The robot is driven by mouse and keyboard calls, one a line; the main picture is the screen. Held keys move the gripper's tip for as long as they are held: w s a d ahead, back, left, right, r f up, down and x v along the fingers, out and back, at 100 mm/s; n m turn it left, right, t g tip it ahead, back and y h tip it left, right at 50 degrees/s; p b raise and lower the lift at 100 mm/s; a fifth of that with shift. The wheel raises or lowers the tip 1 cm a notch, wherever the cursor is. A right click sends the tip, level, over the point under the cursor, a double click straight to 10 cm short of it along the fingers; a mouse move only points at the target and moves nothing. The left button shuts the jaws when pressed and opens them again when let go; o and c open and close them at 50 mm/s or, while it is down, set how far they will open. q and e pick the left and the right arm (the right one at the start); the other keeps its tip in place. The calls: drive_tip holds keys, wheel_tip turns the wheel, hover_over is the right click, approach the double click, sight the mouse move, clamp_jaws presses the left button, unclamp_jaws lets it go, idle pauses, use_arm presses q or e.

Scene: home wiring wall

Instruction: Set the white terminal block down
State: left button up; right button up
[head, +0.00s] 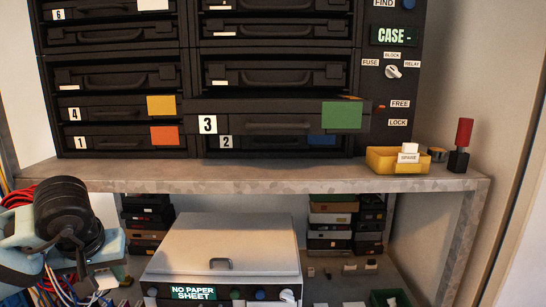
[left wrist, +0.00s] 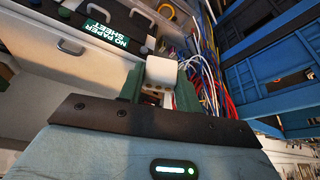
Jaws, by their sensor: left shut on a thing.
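The white terminal block (left wrist: 162,72) shows in the left wrist view between the green fingers of my left gripper (left wrist: 159,92). The gripper is shut on it, and the block's upper end stands out past the fingertips. In the head view my left arm comes in at the lower left, beside the grey lidded machine. The fingers are hard to make out there. My right gripper is in neither view.
The machine (head: 222,245) has a lit "NO PAPER SHEET" display. Above it, a metal shelf (head: 250,177) carries black drawer cases and a yellow tray (head: 380,162) with a white piece labelled "SPARE". Drawer 3 (head: 270,124) sticks out. Loose coloured wires (left wrist: 212,75) lie near my left gripper.

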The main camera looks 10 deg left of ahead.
use_arm(q)
drive_tip(key=s+a+r+n, duration=0.2)
drive_tip(key=s+a+r, duration=0.1)
drive_tip(key=a, duration=0.3)
drive_tip(key=s+a+r+n+g+y, duration=0.1)
drive_tip(key=s+a+r+n, duration=0.1)
drive_tip(key=a+r, duration=0.3)
drive_tip(key=shift+s+a+r+n, duration=0.35)
drive_tip(key=shift+s+a, duration=0.4)
drive_tip(key=shift+a, duration=0.5)
drive_tip(key=shift+r, duration=0.25)
